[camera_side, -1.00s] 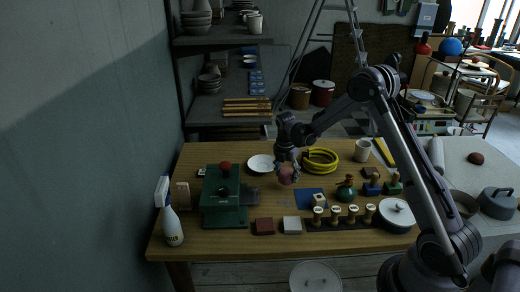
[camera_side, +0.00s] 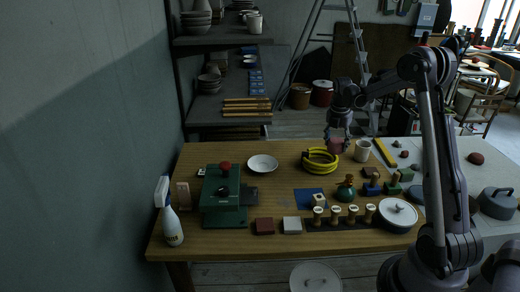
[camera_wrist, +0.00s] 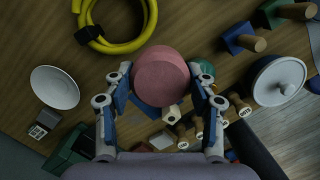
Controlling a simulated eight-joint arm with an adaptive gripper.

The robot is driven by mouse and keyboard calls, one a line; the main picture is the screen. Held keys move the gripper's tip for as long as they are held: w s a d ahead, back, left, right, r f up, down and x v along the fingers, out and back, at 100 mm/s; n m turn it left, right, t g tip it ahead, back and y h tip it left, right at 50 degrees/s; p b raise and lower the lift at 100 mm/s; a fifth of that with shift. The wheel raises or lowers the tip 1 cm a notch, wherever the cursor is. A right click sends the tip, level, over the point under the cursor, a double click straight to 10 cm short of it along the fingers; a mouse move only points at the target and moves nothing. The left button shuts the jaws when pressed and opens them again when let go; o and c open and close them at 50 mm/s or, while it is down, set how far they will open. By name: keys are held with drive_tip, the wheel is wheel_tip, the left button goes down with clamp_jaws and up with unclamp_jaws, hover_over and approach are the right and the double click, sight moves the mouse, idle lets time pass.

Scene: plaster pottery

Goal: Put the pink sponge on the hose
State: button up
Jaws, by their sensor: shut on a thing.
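The pink sponge (camera_wrist: 160,76) is a round pink piece held between the two fingers of my gripper (camera_wrist: 160,88) in the wrist view. In the side view my gripper (camera_side: 337,138) holds the sponge (camera_side: 336,146) above the back of the table, just right of the hose. The yellow hose (camera_side: 320,163) lies coiled on the wooden table. It also shows at the top of the wrist view (camera_wrist: 112,45), beyond the sponge and to its left. The sponge and hose look apart.
A white mug (camera_side: 362,151) stands close to the right of my gripper. A white plate (camera_side: 262,163) lies left of the hose. A green press (camera_side: 222,198), several stamps (camera_side: 335,216) and a lidded pot (camera_side: 397,213) stand nearer the front.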

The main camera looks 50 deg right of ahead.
drive_tip(key=s+d+r, duration=0.3)
drive_tip(key=d, duration=0.5)
hover_over(321, 155)
drive_tip(key=shift+m, duration=0.4)
wheel_tip(321, 155, down, 7)
drive_tip(key=shift+w+a+r, duration=0.1)
drive_tip(key=shift+a, duration=0.05)
drive_tip(key=shift+f, duration=2)
drive_tip(key=shift+f, duration=0.15)
drive_tip(key=o, duration=0.9)
drive_tip(key=shift+o, duration=0.2)
